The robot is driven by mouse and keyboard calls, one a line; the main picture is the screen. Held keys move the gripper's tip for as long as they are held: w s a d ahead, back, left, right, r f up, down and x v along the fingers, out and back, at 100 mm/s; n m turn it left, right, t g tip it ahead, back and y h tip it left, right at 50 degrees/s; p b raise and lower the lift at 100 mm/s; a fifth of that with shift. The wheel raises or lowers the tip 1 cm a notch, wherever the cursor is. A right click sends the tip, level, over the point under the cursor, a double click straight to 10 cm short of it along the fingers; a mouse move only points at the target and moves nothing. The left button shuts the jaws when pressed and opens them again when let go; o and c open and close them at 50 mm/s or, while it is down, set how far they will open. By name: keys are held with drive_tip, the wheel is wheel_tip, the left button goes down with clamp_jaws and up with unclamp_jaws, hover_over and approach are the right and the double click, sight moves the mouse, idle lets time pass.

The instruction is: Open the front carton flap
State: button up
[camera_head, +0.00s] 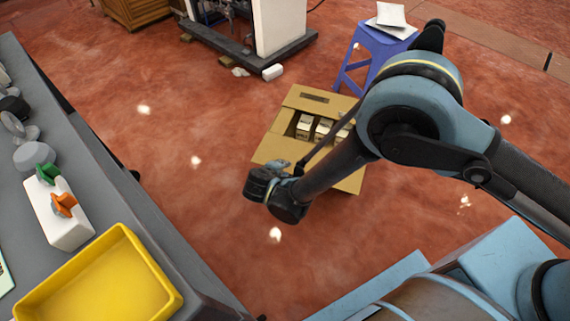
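A brown cardboard carton (283,123) stands on the red floor, its top open and several small white boxes (322,128) showing inside. A flap with a dark slot (315,98) lies at its far side. Tan cardboard also shows at its near left (268,150) and at the lower right (352,182), beyond my arm. My arm crosses in front and hides much of the carton's near and right side. My gripper (279,164) is at the near left edge of the carton in the picture. Its fingers are too small and hidden to tell their opening, or whether they touch cardboard.
A blue stool (349,73) with white papers (391,16) stands just behind the carton. A grey bench (120,205) with a yellow tray (165,290) runs along the left. A dark-based machine (240,58) stands at the back. Open floor lies between bench and carton.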

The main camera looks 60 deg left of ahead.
drive_tip(key=s+d+f, duration=0.3)
drive_tip(key=s+d, duration=0.2)
drive_tip(key=s, duration=0.1)
drive_tip(key=shift+s+d, duration=0.2)
drive_tip(key=shift+d, duration=0.2)
idle(0.8)
idle(0.4)
drive_tip(key=v, duration=1.2)
